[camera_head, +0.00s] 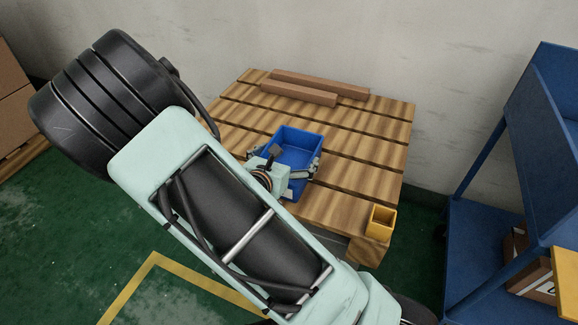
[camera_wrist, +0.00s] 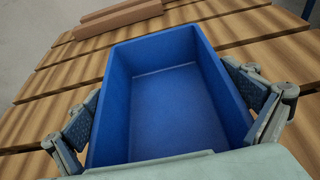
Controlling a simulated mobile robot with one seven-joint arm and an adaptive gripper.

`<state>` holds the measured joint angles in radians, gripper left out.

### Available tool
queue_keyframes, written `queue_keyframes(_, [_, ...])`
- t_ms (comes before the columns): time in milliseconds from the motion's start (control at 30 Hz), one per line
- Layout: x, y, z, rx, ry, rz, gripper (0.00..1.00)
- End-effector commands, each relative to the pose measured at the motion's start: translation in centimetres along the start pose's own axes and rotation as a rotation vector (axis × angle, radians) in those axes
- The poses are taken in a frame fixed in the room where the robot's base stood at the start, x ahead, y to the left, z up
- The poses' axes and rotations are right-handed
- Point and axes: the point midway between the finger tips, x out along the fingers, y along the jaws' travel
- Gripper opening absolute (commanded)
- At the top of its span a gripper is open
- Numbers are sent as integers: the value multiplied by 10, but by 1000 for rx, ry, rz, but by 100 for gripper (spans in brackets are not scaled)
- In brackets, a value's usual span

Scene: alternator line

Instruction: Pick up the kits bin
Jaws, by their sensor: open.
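A blue open-topped bin, the kits bin (camera_head: 297,139), stands on the wooden slatted pallet table (camera_head: 354,147). It also fills the middle of the wrist view (camera_wrist: 203,42) and looks empty inside. My gripper (camera_head: 297,173) is at the bin's near end. In the wrist view my gripper (camera_wrist: 168,110) is open, with one finger outside the left wall and one outside the right wall. Whether the fingers touch the walls I cannot tell. The bin's near wall is partly hidden by my gripper.
Brown bars (camera_head: 318,87) lie at the back of the pallet. A small yellow bin (camera_head: 381,221) sits at its front right corner. A blue shelf cart (camera_head: 490,240) with a cardboard box (camera_head: 532,268) stands to the right. A wall is behind. Green floor shows at the lower left.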

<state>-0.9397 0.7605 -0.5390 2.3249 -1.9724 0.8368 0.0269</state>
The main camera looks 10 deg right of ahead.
Motion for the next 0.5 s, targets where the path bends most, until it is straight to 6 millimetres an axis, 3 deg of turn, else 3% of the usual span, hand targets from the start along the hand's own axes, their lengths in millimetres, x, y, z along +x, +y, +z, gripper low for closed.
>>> queue_keyframes(67, [0, 0, 0, 0, 0, 0, 94])
queue_keyframes(333, [0, 0, 0, 0, 0, 0, 65])
queue_keyframes(500, [0, 0, 1, 1, -2, 0, 62])
